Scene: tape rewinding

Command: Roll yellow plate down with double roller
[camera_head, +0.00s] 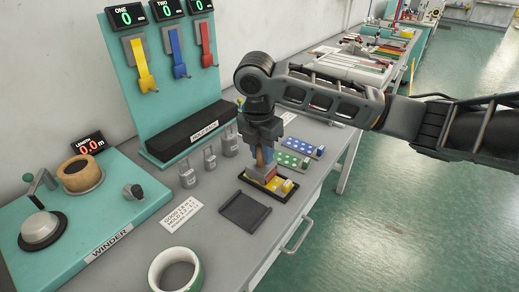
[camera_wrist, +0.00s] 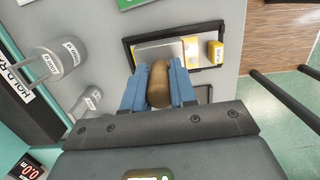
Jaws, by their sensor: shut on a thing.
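My gripper (camera_head: 264,148) is shut on the wooden handle of the double roller. In the wrist view the brown handle (camera_wrist: 158,86) sits between the blue fingers. The roller's grey head (camera_wrist: 160,54) lies over the left and middle part of the yellow plate (camera_wrist: 196,50); in the head view the plate (camera_head: 275,184) shows partly beneath it. The plate lies in a black-rimmed tray (camera_wrist: 128,48). A small yellow block (camera_wrist: 215,53) with a label stands at the plate's right end. Whether the roller presses on the plate, I cannot tell.
A green plate (camera_head: 290,160) and a blue plate (camera_head: 302,146) lie behind. An empty dark tray (camera_head: 245,210) is in front. Several grey weights (camera_head: 188,178) stand left, near the winder (camera_head: 88,240).

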